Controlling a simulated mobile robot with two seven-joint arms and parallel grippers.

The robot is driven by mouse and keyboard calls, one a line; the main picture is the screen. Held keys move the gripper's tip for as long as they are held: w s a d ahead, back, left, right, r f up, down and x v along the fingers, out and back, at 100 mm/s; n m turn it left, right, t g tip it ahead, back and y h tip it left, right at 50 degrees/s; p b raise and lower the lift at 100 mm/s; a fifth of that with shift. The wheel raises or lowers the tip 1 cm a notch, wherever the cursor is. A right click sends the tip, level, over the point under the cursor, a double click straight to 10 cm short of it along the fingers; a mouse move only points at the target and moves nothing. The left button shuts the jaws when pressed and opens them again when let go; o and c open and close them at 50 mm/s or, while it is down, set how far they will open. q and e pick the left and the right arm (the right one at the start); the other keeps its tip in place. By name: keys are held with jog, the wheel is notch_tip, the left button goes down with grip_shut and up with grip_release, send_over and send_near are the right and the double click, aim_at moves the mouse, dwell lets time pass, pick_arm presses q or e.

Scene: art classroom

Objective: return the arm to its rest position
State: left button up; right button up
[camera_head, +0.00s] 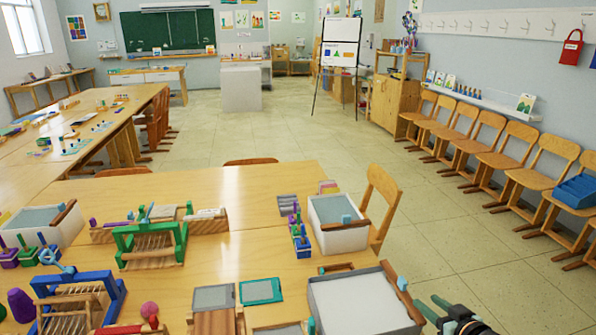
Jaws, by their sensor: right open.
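My right gripper (432,306) shows at the bottom right edge, dark with greenish fingers. It is open, and nothing shows between its fingers. It is just right of a white tray (362,304) with a grey inside, which stands at the table's right front corner. I cannot tell how high the gripper is above the floor. Most of the right arm is out of the frame. My left gripper is not in view.
The wooden table (262,190) holds a green loom (150,240), a blue loom (78,296) and another white tray (338,236). A wooden chair (381,200) stands at its right side. The tiled floor (440,235) is open toward a row of chairs (497,152) by the wall.

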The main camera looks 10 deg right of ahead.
jog(key=s+a+f+n+g, duration=0.1)
jog(key=s+a+f+g, duration=0.5)
jog(key=s+a, duration=0.6)
jog(key=s+a+r+g, duration=0.1)
jog(key=s+a+g, duration=0.15)
jog(key=s, duration=0.55)
jog(key=s+a+g, duration=0.1)
jog(key=s+a, duration=0.2)
jog(key=s, duration=0.5)
jog(key=w+a+f+t+y, duration=0.1)
jog(key=w+a+f+t, duration=0.1)
jog(key=f, duration=0.3)
jog(key=w+a+f+t+y, duration=0.1)
jog(key=w+a+f+t, duration=0.1)
jog(key=f, duration=0.4)
jog(key=shift+w+a+n+t, duration=0.25)
jog(key=shift+a+n+t, duration=0.1)
jog(key=shift+t, duration=0.3)
